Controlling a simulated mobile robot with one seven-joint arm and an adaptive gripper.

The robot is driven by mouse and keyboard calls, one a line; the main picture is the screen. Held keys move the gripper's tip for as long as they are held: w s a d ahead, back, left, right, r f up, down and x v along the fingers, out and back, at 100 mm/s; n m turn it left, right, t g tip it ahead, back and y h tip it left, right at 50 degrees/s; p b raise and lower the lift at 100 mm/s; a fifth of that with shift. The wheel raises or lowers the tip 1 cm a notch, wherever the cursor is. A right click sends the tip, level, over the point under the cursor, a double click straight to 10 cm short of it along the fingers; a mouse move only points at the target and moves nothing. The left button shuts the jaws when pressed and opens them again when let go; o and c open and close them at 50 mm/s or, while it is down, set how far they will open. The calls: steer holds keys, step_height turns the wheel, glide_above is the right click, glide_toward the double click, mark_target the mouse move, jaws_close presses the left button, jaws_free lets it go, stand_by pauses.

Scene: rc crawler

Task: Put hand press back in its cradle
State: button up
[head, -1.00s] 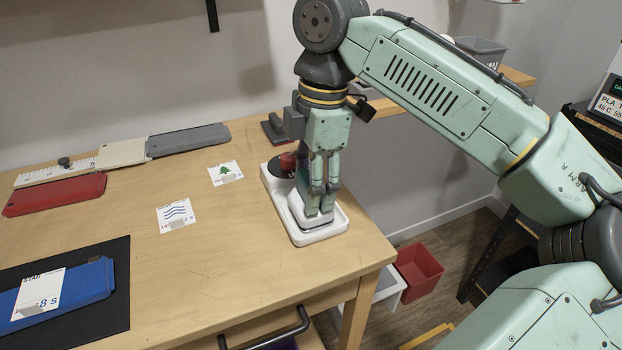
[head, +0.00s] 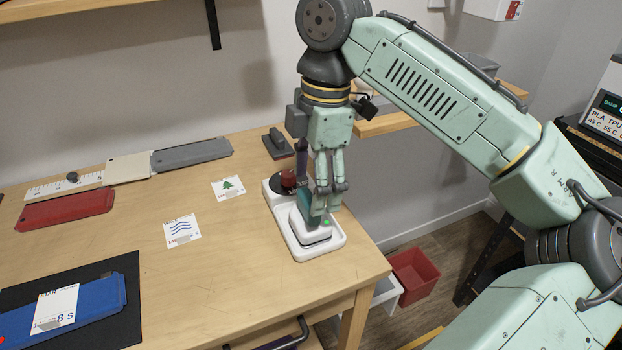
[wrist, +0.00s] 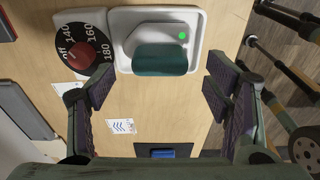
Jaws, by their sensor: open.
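The hand press (head: 309,231) has a white body, a teal handle and a small green light. It sits in its white cradle (head: 337,243) near the table's right edge. The wrist view shows the press (wrist: 160,58) flat inside the rim of the cradle (wrist: 117,20). My gripper (head: 326,195) points down over the press. In the wrist view my gripper (wrist: 160,70) is open, with its fingers spread to either side of the teal handle and clear space between. The fingers partly hide the handle in the head view.
A red dial knob (wrist: 82,55) on a black temperature disc stands beside the cradle. A grey block tool (head: 278,143) lies behind it. Two printed cards (head: 182,231) (head: 228,188) lie to the left on bare table. A red bin (head: 416,274) stands on the floor at right.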

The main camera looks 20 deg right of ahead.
step_height(320, 180, up, 8)
steer(key=p, duration=0.6)
steer(key=shift+d, duration=0.45)
stand_by(1.4)
